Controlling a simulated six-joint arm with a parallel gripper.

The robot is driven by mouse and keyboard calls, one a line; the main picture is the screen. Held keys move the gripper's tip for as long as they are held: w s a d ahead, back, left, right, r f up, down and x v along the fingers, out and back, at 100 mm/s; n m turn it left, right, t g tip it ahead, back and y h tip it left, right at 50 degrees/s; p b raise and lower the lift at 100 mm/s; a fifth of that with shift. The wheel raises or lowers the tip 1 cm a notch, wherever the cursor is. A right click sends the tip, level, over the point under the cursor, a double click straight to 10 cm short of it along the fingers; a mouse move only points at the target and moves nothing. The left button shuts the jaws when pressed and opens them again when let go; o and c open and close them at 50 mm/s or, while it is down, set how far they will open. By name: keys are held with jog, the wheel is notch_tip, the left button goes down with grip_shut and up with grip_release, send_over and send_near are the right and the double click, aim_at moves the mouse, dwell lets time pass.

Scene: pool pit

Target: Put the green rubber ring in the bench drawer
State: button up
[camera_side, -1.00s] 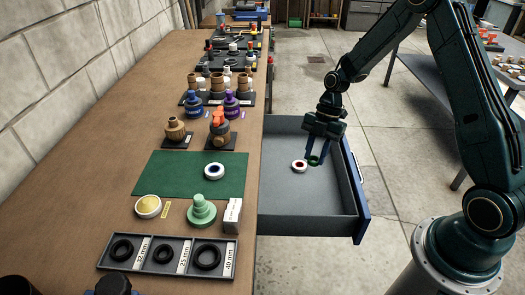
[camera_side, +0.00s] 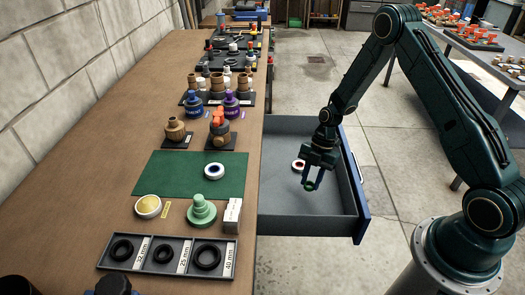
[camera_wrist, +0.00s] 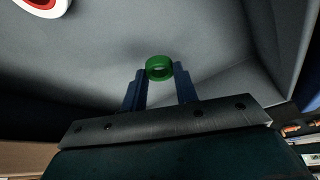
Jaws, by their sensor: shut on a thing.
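The green rubber ring (camera_wrist: 159,68) is between the fingertips of my gripper (camera_wrist: 160,80), which is shut on it. In the side view my gripper (camera_side: 312,184) points down over the open bench drawer (camera_side: 350,208), with the green ring (camera_side: 309,188) at its tips. The drawer is grey inside with a blue front, pulled out from the bench's right side. I cannot tell whether the ring touches the drawer floor. A white ring with a red inside (camera_side: 298,165) lies in the drawer, behind my gripper; it also shows in the wrist view (camera_wrist: 42,4).
The drawer floor around my gripper is mostly bare.

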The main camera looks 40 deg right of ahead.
aim_at(309, 194)
jog(key=shift+f, duration=1.8)
jog(key=shift+f, duration=0.1)
jog(key=o, duration=0.9)
jog(key=shift+o, duration=0.2)
jog(key=v, duration=1.2)
